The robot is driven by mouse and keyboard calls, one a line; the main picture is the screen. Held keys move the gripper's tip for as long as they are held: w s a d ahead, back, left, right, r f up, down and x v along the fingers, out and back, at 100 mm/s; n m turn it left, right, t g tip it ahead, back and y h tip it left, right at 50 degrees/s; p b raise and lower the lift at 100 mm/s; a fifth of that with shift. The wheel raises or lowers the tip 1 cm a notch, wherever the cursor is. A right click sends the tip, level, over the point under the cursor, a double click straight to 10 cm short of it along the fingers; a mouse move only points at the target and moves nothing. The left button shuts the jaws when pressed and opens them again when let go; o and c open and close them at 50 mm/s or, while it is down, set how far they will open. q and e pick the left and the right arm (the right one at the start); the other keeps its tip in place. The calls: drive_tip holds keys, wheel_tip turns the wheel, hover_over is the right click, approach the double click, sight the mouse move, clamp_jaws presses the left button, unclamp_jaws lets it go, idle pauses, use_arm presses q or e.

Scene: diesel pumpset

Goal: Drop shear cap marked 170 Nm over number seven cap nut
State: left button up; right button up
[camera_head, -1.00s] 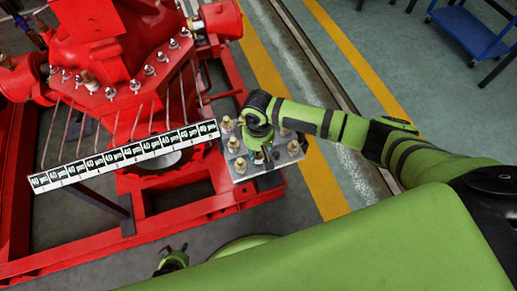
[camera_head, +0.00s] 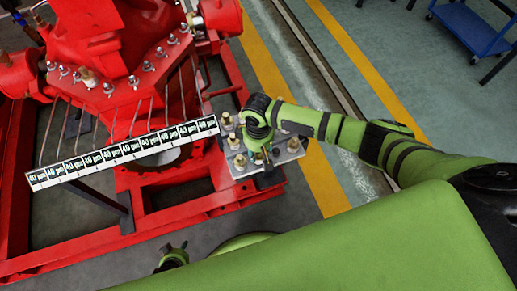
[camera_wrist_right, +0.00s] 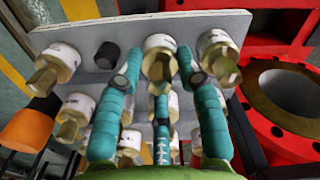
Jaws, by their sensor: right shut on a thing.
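The shear caps are brass pieces with white marked bands. Several stand on a grey plate (camera_head: 240,170), and one (camera_wrist_right: 218,55) shows clearly in the right wrist view. My right gripper (camera_head: 258,150) is over this plate. In the wrist view its teal fingers (camera_wrist_right: 161,68) close around one shear cap (camera_wrist_right: 160,58) in the near row; its marking is too small to read. The cap nuts, such as this one (camera_head: 148,66), line the edge of the red flange to the left. I cannot tell which is number seven. My left gripper (camera_head: 174,257) is small at the bottom, its jaws unclear.
A white strip with black labels (camera_head: 122,152) runs slantwise in front of the flange, between the nuts and the plate's left side. A brass piece (camera_head: 87,78) stands among the nuts. Thin rods slope below the flange. A blue cart (camera_head: 470,28) stands far right.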

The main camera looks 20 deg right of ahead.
drive_tip(key=shift+f, duration=0.2)
drive_tip(key=o, duration=1.2)
drive_tip(key=shift+r, duration=0.1)
wheel_tip(320, 180, up, 12)
drive_tip(key=shift+f, duration=0.1)
